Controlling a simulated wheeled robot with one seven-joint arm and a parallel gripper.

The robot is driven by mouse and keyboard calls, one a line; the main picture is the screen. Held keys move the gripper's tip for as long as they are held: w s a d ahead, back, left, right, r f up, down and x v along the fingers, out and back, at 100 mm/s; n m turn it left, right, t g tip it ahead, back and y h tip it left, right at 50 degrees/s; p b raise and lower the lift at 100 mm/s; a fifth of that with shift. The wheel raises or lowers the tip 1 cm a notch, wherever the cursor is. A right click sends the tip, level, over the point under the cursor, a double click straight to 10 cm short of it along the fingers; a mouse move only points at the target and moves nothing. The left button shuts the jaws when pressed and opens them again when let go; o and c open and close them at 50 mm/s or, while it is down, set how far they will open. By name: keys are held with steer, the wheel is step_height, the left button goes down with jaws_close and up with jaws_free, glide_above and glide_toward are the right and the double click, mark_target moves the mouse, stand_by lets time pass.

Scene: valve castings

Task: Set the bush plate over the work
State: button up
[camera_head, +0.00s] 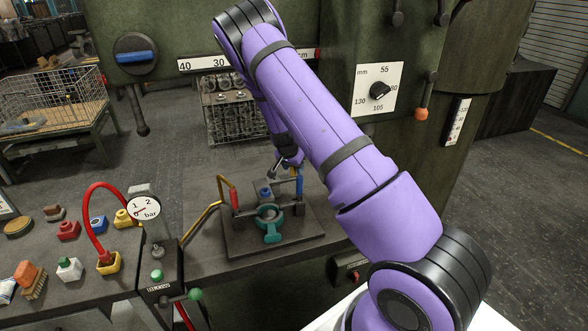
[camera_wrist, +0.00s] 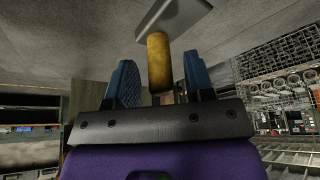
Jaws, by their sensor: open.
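The work, a teal casting with a round ring (camera_head: 270,218), sits in a dark fixture on a flat base plate (camera_head: 300,241). A red post (camera_head: 234,199) and a blue post (camera_head: 299,183) stand at its sides. My gripper (camera_wrist: 160,76) is open in the wrist view, its two blue fingers either side of a yellow cylinder (camera_wrist: 158,55). A grey plate (camera_wrist: 178,14) lies at the cylinder's far end; it may be the bush plate. In the head view my gripper is small and mostly hidden by my arm, above the fixture's back right.
A gauge (camera_head: 144,208) on a post and a red hose (camera_head: 97,200) stand left of the fixture. Several coloured blocks lie on the left bench. A wire crate of castings (camera_head: 232,115) stands behind. The green machine column (camera_head: 350,50) rises behind my arm.

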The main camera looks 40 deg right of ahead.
steer(key=v, duration=0.9)
steer(key=shift+s+a+r, duration=0.2)
steer(key=shift+r, duration=0.05)
steer(key=s+a+r+n+t+y, duration=0.1)
steer(key=s+a+r+n+y, duration=0.1)
steer(key=s+a+r, duration=0.45)
steer(key=s+a+r+n+y, duration=0.15)
steer(key=s+r, duration=0.25)
steer(key=r, duration=0.5)
steer(key=s+a+r+n+t+y, duration=0.1)
steer(key=s+a+r+n, duration=0.1)
steer(key=s+a+r, duration=0.45)
steer(key=s+a+r+n, duration=0.1)
steer(key=s+r+n, duration=0.1)
steer(key=s, duration=0.5)
steer(key=s+a+r+n, duration=0.1)
steer(key=s+r+n, duration=0.1)
steer(key=s+r, duration=0.3)
steer(key=s+a+r+n+t, duration=0.1)
steer(key=s+r+n, duration=0.2)
steer(key=s, duration=0.7)
steer(key=shift+s+r+h, duration=0.2)
steer(key=shift+r+h, duration=0.05)
steer(key=shift+h, duration=0.1)
